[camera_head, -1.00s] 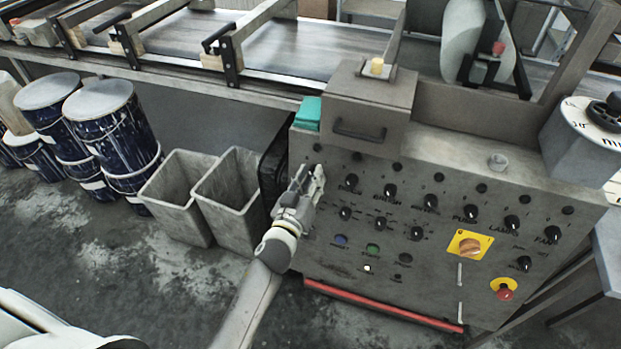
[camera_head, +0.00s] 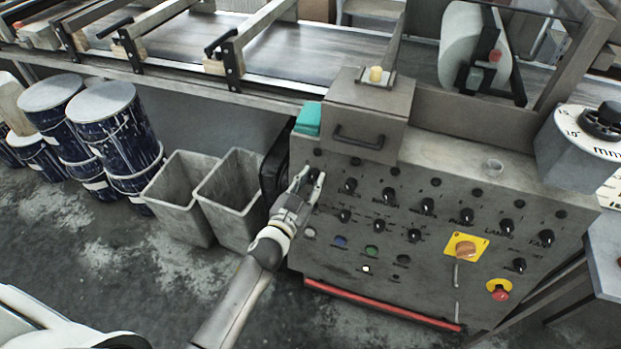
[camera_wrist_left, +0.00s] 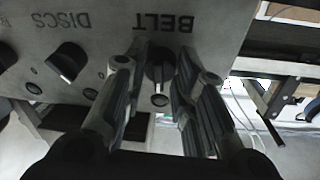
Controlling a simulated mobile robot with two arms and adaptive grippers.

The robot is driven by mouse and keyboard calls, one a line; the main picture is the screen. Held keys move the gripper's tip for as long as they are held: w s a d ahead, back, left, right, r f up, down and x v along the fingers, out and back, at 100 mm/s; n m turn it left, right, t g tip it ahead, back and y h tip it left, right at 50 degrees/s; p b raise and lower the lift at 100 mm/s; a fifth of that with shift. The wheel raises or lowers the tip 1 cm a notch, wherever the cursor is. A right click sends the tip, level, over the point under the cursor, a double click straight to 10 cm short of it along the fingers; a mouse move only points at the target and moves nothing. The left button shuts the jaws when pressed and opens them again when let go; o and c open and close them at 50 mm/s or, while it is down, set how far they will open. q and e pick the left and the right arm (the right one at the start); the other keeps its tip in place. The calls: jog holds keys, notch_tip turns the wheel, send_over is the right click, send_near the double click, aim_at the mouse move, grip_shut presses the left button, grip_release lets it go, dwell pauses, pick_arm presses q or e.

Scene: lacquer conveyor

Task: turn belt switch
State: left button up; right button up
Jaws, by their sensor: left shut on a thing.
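The belt switch (camera_wrist_left: 158,72) is a black rotary knob below the upside-down word BELT in the left wrist view. It sits on the grey control panel (camera_head: 330,255). My left gripper (camera_head: 310,178) is at the upper left of the panel in the head view and hides the knob there. In the left wrist view the two fingers of my left gripper (camera_wrist_left: 158,80) stand on either side of the knob, shut on it. My right gripper is not in view.
More black knobs, such as the DISCS knob (camera_wrist_left: 67,62), sit beside the belt switch. A yellow-plated switch (camera_head: 466,247) and a red stop button (camera_head: 499,290) are farther right. Two grey bins (camera_head: 232,196) and blue drums (camera_head: 112,120) stand left of the panel.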

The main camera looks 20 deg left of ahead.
pick_arm(q)
jog(key=m+p, duration=0.1)
jog(key=m, duration=0.1)
jog(key=m+p, duration=0.1)
jog(key=m, duration=0.2)
jog(key=shift+a+r+g+h, duration=0.1)
jog(key=shift+r+g+h, duration=0.05)
jog(key=shift+g+h, duration=0.2)
jog(key=shift+m+p, duration=0.45)
jog(key=shift+m, duration=0.55)
jog(key=shift+g, duration=0.25)
jog(key=o, duration=1)
jog(key=shift+o, duration=0.2)
jog(key=v, duration=1.2)
jog(key=shift+a+f, duration=0.15)
jog(key=shift+f, duration=0.05)
